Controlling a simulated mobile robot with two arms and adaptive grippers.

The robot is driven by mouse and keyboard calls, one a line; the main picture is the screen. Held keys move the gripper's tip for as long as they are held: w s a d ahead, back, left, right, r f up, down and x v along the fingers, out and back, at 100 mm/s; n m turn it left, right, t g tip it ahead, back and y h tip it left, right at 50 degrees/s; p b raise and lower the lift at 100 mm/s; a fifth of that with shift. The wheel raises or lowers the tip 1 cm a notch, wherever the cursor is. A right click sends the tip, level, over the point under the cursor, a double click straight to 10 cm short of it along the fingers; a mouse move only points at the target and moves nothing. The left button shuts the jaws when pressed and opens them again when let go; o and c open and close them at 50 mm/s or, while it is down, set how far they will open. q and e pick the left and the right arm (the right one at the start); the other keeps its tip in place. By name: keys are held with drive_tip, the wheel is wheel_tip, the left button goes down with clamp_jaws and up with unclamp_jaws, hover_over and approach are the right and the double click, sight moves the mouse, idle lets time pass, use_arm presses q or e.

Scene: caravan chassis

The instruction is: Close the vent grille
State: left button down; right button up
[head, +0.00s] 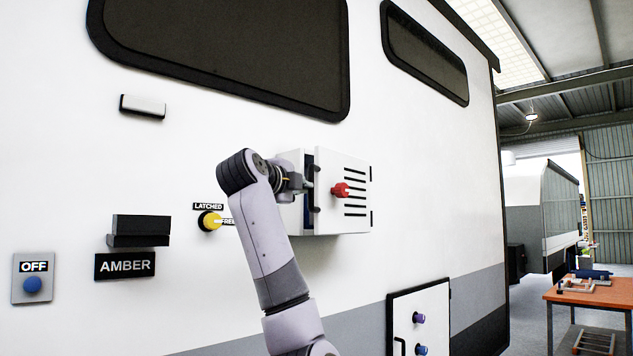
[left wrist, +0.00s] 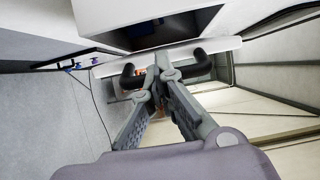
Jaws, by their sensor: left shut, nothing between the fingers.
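The vent grille (head: 355,212) is a white door with black slots and a red knob (head: 340,190), on a white box (head: 290,212) on the caravan wall. A dark gap shows between box and door on the left side, so the grille stands partly open. The left wrist view shows the door edge-on (left wrist: 226,45), with the dark box opening (left wrist: 165,32) behind it. My left gripper (head: 304,184) is shut and empty at the black bar handle (head: 315,196). In the left wrist view its fingertips (left wrist: 160,74) lie across the handle (left wrist: 202,63); contact is unclear.
An AMBER label (head: 125,265) and an OFF switch (head: 32,277) are further left. A lower panel (head: 420,318) has purple and blue knobs. An orange table (head: 590,295) stands right.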

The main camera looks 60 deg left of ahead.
use_arm(q)
drive_tip(key=a, duration=0.4)
drive_tip(key=shift+s+a+p, duration=0.1)
drive_tip(key=shift+s+p, duration=0.25)
